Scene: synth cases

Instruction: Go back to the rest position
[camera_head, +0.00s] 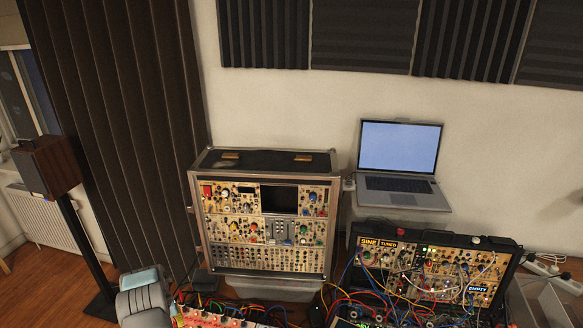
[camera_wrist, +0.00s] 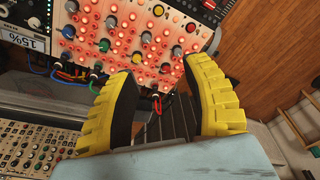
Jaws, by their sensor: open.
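My gripper (camera_wrist: 165,108) shows in the wrist view as two yellow ribbed fingers with dark inner pads. The fingers stand well apart with nothing between them. Beyond the fingertips is an orange-lit synth panel (camera_wrist: 128,36) with several coloured knobs and plugged cables; I cannot tell whether the fingers touch it. In the head view a rounded grey part of my arm shows at the bottom left, beside the same lit panel (camera_head: 205,318).
A tall synth case (camera_head: 335,215) stands in the middle. A patched synth case (camera_head: 510,262) marked SINE and EMPTY is at right, below an open laptop (camera_head: 400,186). Loose cables cross the bottom. A speaker (camera_head: 48,166) on a stand is at left, before a dark curtain (camera_head: 120,120).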

